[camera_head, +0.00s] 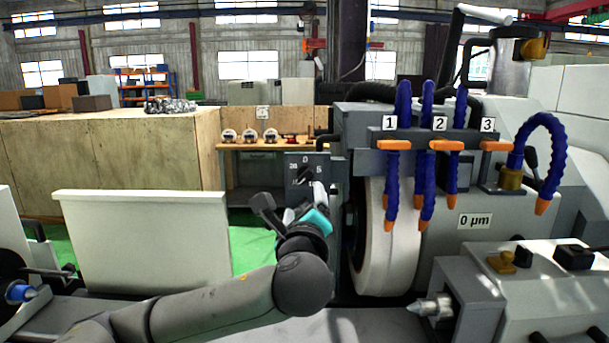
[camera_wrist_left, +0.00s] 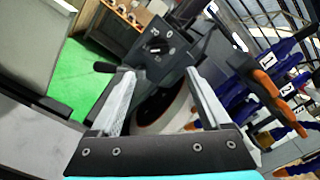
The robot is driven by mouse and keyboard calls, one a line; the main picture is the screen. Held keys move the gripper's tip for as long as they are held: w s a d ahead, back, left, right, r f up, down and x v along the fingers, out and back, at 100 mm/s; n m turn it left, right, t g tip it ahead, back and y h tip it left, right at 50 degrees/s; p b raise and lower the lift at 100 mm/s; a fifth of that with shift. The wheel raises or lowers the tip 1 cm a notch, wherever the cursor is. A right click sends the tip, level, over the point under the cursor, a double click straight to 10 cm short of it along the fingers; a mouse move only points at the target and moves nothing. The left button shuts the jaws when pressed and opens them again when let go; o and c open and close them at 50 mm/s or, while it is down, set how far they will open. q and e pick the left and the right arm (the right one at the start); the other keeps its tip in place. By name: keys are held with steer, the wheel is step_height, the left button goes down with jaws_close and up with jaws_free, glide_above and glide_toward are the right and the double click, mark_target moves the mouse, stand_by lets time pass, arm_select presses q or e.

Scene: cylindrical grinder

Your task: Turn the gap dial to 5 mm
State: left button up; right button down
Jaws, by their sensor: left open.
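The gap dial is a black knob (camera_head: 304,175) on a dark grey panel with marks 20, 0 and 5 around it. It also shows in the left wrist view, where the knob (camera_wrist_left: 158,46) sits beyond my fingertips, near the top middle. Its exact pointing is too small to tell. My left gripper (camera_head: 317,197) is in front of and just below the panel in the head view. In the left wrist view my left gripper (camera_wrist_left: 160,73) has its two fingers spread, with nothing between them and the dial apart from them. My right gripper is out of view.
A grinding wheel (camera_head: 387,245) stands right of my left gripper. Blue coolant hoses (camera_head: 391,200) with orange tips hang over it, by labels 1, 2 and 3. A white panel (camera_head: 140,240) is at the left. A bench (camera_head: 255,147) with gauges is behind.

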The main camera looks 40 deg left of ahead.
mark_target(304, 177)
arm_select(q)
steer(key=p+x, duration=0.1)
steer(key=x, duration=1.3)
steer(key=shift+w+a, duration=0.1)
steer(key=shift+c, duration=0.4)
jaws_close()
